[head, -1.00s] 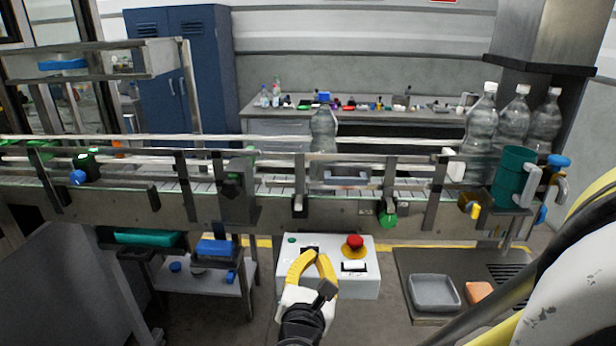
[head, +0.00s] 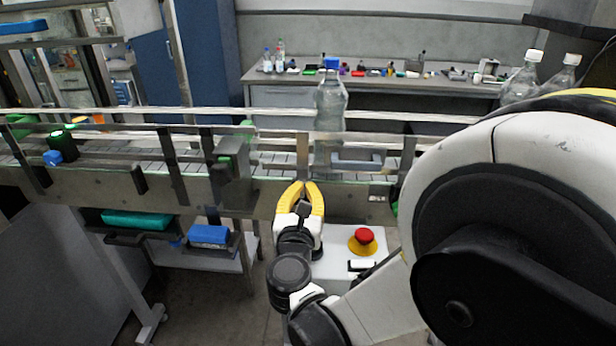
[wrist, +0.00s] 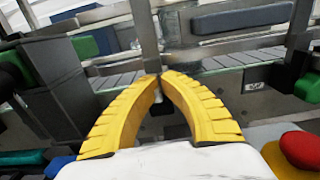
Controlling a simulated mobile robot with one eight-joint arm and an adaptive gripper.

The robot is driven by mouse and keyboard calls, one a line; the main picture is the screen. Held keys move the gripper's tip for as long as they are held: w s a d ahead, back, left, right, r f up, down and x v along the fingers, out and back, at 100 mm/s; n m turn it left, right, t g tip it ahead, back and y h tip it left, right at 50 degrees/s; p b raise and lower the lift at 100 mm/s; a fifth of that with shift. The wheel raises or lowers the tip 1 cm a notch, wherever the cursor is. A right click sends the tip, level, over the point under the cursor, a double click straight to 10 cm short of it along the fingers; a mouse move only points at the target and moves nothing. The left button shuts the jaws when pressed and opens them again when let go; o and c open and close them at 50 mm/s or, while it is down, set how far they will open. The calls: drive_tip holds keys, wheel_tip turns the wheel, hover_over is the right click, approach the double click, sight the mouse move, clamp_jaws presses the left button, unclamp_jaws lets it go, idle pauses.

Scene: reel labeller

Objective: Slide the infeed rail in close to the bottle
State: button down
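A clear bottle (head: 330,100) stands upright on the conveyor, behind the front guide rail (head: 375,134). An upright rail post (head: 302,152) stands in front of the bottle, slightly to its left; the post also shows in the wrist view (wrist: 147,35). My gripper (head: 304,184) is at the lower part of this post, on the near side of the conveyor. In the wrist view my yellow fingers (wrist: 161,76) arch together, tips meeting just below the post. I see nothing clearly held, and whether the tips touch the post is unclear. The gripper hides the post's lower end.
A control box with a red stop button (head: 364,236) is just below and right of my gripper. A dark clamp block (head: 233,170) sits to the left on the conveyor side. More bottles (head: 522,80) stand at right, partly behind my arm. A workbench (head: 285,85) is behind.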

sight(307, 179)
drive_tip(key=shift+w+d+b, duration=0.1)
drive_tip(key=shift+w+b, duration=0.35)
drive_tip(key=shift+w, duration=1.8)
drive_tip(key=w, duration=0.3)
drive_tip(key=shift+w, duration=0.3)
drive_tip(key=shift+s, duration=0.1)
